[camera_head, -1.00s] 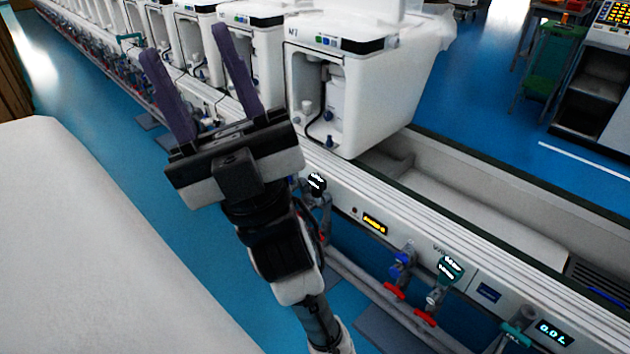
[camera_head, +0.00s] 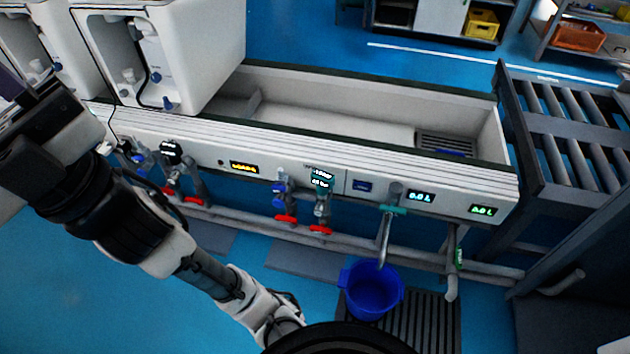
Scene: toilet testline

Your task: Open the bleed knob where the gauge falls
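A dark gauge (camera_head: 171,150) with small white text is at the left on the front of the white test line. A second gauge (camera_head: 321,180) with a teal face and white text is near the middle. Their readings are too small to tell. A blue knob (camera_head: 278,187) is left of the teal gauge, and another blue knob (camera_head: 138,157) is left of the dark gauge. Red handles (camera_head: 285,218) sit below on the pipes. I cannot tell which knob is the bleed. My gripper (camera_head: 12,88) is cut off at the left edge, apart from the knobs; its fingertips are out of view.
A blue bucket (camera_head: 371,290) stands on a floor grate under a spout with a teal handle (camera_head: 393,209). Displays (camera_head: 421,196) line the front. White toilet units (camera_head: 165,55) stand on the line at left. A roller conveyor (camera_head: 575,150) is at right. Floor before the pipes is mostly clear.

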